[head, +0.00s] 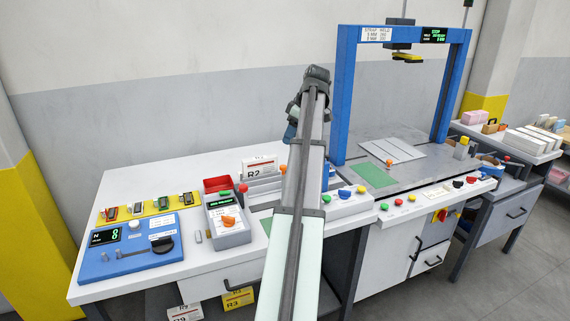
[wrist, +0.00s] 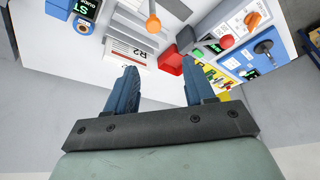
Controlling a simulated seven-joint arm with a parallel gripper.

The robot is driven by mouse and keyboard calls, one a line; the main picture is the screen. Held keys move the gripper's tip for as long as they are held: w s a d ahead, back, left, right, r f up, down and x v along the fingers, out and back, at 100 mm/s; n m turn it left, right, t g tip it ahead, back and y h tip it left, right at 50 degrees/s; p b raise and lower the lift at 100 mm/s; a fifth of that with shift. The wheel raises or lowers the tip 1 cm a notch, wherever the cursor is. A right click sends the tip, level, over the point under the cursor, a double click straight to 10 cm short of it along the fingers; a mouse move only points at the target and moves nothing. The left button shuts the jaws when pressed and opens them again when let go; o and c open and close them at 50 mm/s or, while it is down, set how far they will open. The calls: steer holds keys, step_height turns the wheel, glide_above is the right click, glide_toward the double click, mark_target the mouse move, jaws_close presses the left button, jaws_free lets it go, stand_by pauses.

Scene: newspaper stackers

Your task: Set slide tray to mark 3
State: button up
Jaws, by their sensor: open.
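A grey slide piece with an orange knob (wrist: 153,22) on a stem lies beside the white R2 card in the wrist view. The knob also shows in the head view (head: 283,168), just left of my arm. I cannot tell for sure that this is the slide tray, and no mark numbers are readable. My gripper (wrist: 160,78) has its two blue fingers wide apart with nothing between them. In the head view my gripper (head: 291,131) is raised above the back of the white bench, apart from the knob. My arm hides part of the bench around the slide.
The white R2 card (head: 259,166) and a red bin (head: 217,184) stand near the slide. A grey box with an orange dial (head: 229,221) and a blue panel (head: 128,247) are to the left. A blue strapping frame (head: 341,95) rises to the right of my arm.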

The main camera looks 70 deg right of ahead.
mark_target(284, 166)
steer(key=x, duration=0.4)
steer(key=s+x, duration=0.1)
steer(key=x, duration=0.3)
steer(key=s+x, duration=0.1)
steer(key=x, duration=0.3)
steer(key=shift+w+d+f, duration=0.1)
steer(key=shift+d+f, duration=0.25)
steer(key=shift+f, duration=0.2)
jaws_close()
stand_by(0.4)
